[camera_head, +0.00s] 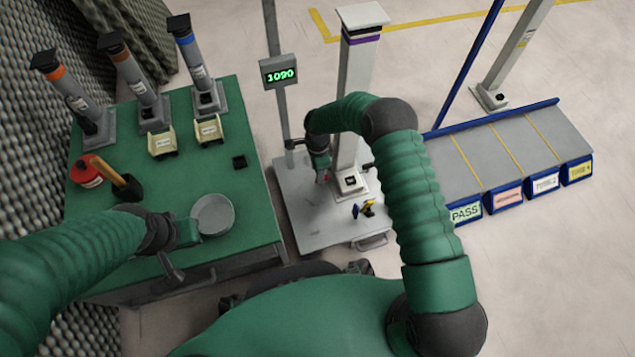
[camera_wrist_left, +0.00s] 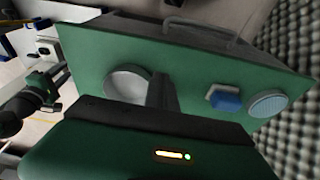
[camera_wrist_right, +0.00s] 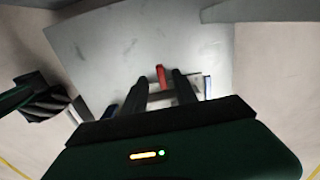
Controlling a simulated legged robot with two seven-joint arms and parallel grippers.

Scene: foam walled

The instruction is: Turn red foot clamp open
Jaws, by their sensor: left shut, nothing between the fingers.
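The red foot clamp (camera_wrist_right: 161,77) is a small red lever at the base of the upright grey column (camera_head: 358,110). It shows only as a small red bit by my right gripper in the head view. My right gripper (camera_wrist_right: 160,84) is open, with one finger on each side of the red lever. A gap shows beside the lever, and I cannot tell whether either finger touches it. In the head view my right gripper (camera_head: 323,176) hangs low at the left of the column foot. My left gripper (camera_wrist_left: 163,76) is shut and empty over the green table's front part.
The column stands on a grey platform (camera_head: 300,215) with a blue part (camera_head: 355,211) and a yellow part (camera_head: 368,207). The green table (camera_head: 235,150) holds several tubes, a round dish (camera_head: 213,215) and a mallet (camera_head: 115,177).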

